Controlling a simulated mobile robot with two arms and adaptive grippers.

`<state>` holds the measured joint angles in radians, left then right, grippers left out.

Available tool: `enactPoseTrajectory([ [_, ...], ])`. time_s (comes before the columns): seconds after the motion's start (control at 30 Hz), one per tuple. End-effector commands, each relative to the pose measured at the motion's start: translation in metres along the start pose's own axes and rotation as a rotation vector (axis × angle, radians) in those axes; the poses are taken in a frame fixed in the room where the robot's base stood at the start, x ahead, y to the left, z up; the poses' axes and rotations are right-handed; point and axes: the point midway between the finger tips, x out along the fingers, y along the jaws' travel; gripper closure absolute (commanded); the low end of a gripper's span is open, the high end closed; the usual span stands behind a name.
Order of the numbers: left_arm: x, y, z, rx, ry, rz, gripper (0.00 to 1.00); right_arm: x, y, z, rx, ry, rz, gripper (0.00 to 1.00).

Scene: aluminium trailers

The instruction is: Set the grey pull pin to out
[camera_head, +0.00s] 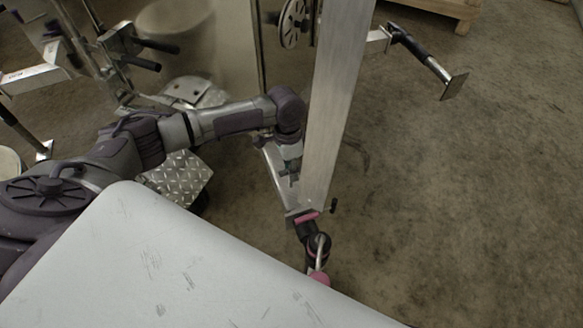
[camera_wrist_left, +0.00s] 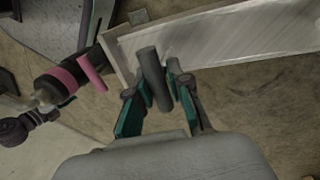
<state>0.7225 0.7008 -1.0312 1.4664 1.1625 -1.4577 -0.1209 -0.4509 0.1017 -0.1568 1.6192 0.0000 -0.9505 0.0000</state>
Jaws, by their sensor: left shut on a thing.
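The grey pull pin (camera_wrist_left: 150,70) is a short, dark grey cylinder. In the left wrist view it stands between my fingertips, in front of the side of a bare metal beam (camera_wrist_left: 225,38). My left gripper (camera_wrist_left: 160,88) is shut on the pin, with teal pads on either side. In the head view my left arm reaches in from the left, and my left gripper (camera_head: 288,172) is at the left side of the beam (camera_head: 338,95), near its lower end. The pin cannot be made out clearly there. My right gripper is not in view.
A black and pink fitting (camera_head: 315,245) is at the beam's near end. A white, scuffed surface (camera_head: 150,260) fills the lower left. A tread-plate block (camera_head: 180,178) is below my left arm. Brown floor (camera_head: 470,190) is clear at right.

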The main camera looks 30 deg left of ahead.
Motion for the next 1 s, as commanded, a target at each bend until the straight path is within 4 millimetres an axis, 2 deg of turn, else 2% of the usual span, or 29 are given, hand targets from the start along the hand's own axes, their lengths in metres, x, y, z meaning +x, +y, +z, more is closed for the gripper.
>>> enactPoseTrajectory([
  [0.37, -0.005, 0.002, -0.002, 0.001, 0.002, 0.006, 1.0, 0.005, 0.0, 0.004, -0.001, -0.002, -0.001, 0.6],
  [0.4, -0.005, 0.002, -0.002, 0.001, 0.003, 0.005, 0.8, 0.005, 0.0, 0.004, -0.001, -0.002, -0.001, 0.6],
  [0.53, -0.005, 0.002, -0.002, 0.001, 0.003, 0.004, 0.58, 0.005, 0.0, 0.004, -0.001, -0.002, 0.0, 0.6],
  [0.57, -0.005, 0.002, -0.002, 0.001, 0.002, 0.004, 0.55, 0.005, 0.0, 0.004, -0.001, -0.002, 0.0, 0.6],
  [0.87, -0.005, 0.001, -0.001, 0.0, 0.001, 0.002, 0.55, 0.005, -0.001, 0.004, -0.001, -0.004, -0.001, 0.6],
  [1.0, -0.018, 0.0, -0.001, 0.0, 0.003, 0.001, 0.55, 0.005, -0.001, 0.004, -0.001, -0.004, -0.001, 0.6],
])
